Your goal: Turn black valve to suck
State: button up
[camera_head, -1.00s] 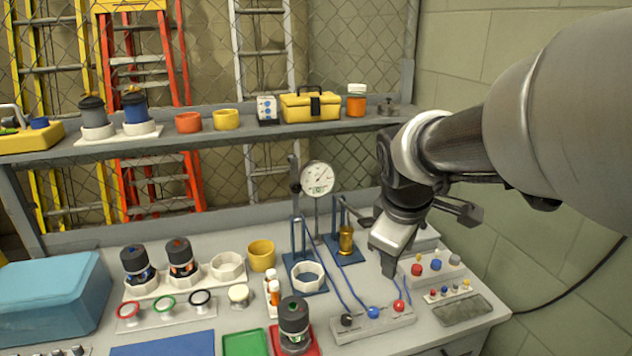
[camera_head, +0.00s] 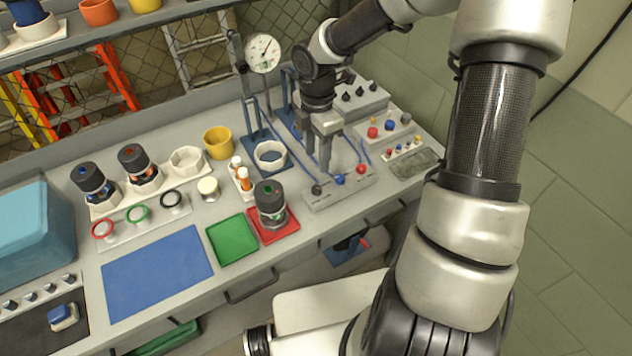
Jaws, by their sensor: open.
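A low grey valve block (camera_head: 338,193) sits near the bench's front edge. It carries a black valve (camera_head: 317,189) at its left end, a blue valve (camera_head: 340,180) in the middle and a red valve (camera_head: 361,169) at the right. My gripper (camera_head: 322,168) points down, open, just behind and above the block, close to the black and blue valves. I cannot tell whether a finger touches anything. The black valve's top is visible, but its setting and any suck mark are too small to read. Blue tubes run behind the block.
A pressure dial (camera_head: 263,53) on a stand and blue frames stand behind my gripper. A dark canister (camera_head: 270,204) on a red tray (camera_head: 274,237) is left of the block. Small knob panels (camera_head: 388,132) lie to the right. A blue mat (camera_head: 158,270) is bare.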

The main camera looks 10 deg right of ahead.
aim_at(317, 188)
notch_tip(317, 188, down, 12)
jog(key=shift+f+b, duration=0.1)
jog(key=shift+b, duration=0.25)
jog(key=c, duration=1.1)
